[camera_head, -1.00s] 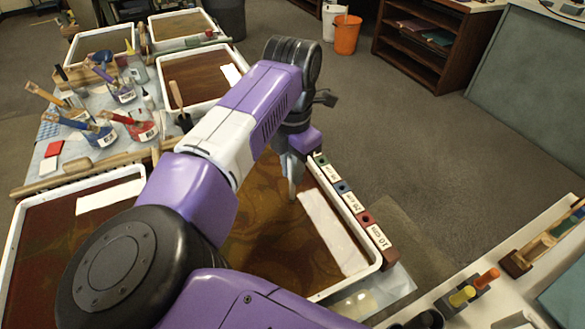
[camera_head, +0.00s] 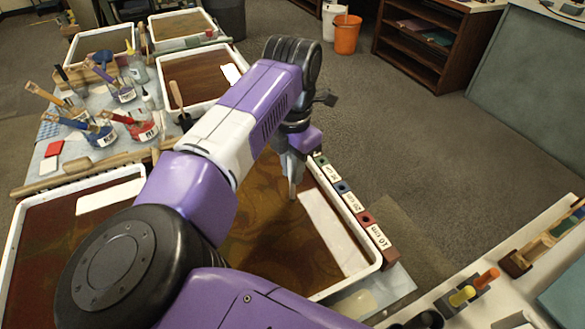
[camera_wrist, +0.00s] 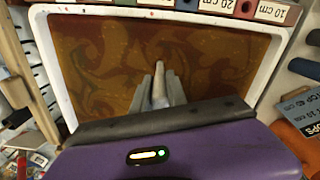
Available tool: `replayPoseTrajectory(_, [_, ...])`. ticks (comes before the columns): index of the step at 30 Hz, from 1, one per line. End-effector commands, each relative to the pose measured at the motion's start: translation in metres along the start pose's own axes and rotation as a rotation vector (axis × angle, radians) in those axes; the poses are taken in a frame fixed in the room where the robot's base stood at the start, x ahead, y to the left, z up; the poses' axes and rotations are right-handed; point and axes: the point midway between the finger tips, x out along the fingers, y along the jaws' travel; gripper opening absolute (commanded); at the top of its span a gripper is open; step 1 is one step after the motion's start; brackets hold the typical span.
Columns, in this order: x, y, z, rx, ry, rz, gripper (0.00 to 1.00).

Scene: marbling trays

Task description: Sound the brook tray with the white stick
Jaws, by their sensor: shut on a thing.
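My gripper (camera_wrist: 157,92) is shut on a pale stick (camera_wrist: 159,80), held between its fingers over a white-rimmed tray (camera_wrist: 53,88) of brown marbled liquid. The same tray shows in the head view (camera_head: 376,268), with my gripper (camera_head: 293,185) above its far part. Only a short piece of the stick shows in the wrist view. Its lower end is hard to make out, so I cannot tell whether it touches the liquid. No tray name is readable.
A rack with coloured blocks and length labels (camera_head: 376,236) runs along the tray's right edge. Another white-rimmed tray (camera_head: 12,240) lies to the left. Jars with brushes (camera_head: 140,128) stand behind it. A counter (camera_head: 480,312) is at the lower right.

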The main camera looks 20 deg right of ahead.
Motion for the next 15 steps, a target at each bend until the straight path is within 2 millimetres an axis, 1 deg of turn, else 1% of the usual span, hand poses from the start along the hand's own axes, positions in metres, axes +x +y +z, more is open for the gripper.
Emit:
replayPoseTrajectory(3, [-0.014,0.000,0.000,0.000,0.000,0.002,0.00])
replayPoseTrajectory(15, [-0.050,0.001,0.000,0.000,0.001,0.002,0.00])
